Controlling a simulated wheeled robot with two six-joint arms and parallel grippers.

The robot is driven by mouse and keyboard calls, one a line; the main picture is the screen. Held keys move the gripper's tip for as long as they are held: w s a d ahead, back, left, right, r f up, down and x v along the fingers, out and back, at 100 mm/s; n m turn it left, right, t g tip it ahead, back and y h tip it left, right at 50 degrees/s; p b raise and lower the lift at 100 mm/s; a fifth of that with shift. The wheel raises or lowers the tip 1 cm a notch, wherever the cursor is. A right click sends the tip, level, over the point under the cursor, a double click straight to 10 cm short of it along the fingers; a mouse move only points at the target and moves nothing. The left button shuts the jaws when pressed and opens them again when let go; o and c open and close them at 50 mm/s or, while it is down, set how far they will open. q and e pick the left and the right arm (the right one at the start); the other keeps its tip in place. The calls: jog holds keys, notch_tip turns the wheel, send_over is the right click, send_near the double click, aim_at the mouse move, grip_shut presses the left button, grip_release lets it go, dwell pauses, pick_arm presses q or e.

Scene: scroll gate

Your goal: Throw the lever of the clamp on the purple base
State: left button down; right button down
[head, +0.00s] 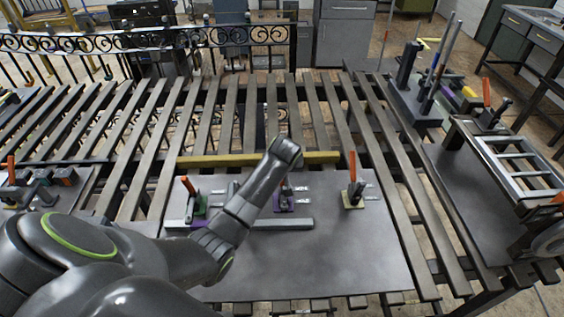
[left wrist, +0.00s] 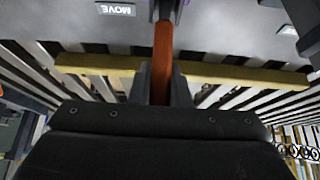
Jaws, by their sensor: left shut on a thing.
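The clamp on the purple base (head: 283,205) stands on the grey plate (head: 320,250), in the middle of three clamps. My left arm covers its lever in the head view. In the left wrist view, the orange lever (left wrist: 163,55) runs between the two fingers of my left gripper (left wrist: 162,88), which is shut on it. A bit of the purple base shows at the top edge of that view. In the head view my left gripper is hidden by its own arm. My right gripper is in neither view.
A yellow bar (head: 220,160) lies behind and a grey bar (head: 290,223) in front. The plate's front is clear.

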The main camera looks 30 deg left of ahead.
pick_arm(q)
jog(key=shift+s+d+r+t+y, duration=0.2)
jog(key=shift+r+t+y, duration=0.1)
jog(key=shift+t, duration=0.2)
jog(key=c, duration=1.4)
grip_release()
jog(key=shift+s+f, duration=0.1)
jog(key=shift+f, duration=0.05)
jog(key=shift+o, duration=0.2)
jog(key=b+v, duration=0.2)
jog(key=v, duration=1.5)
jog(key=shift+s, duration=0.15)
jog(key=shift+c, duration=0.2)
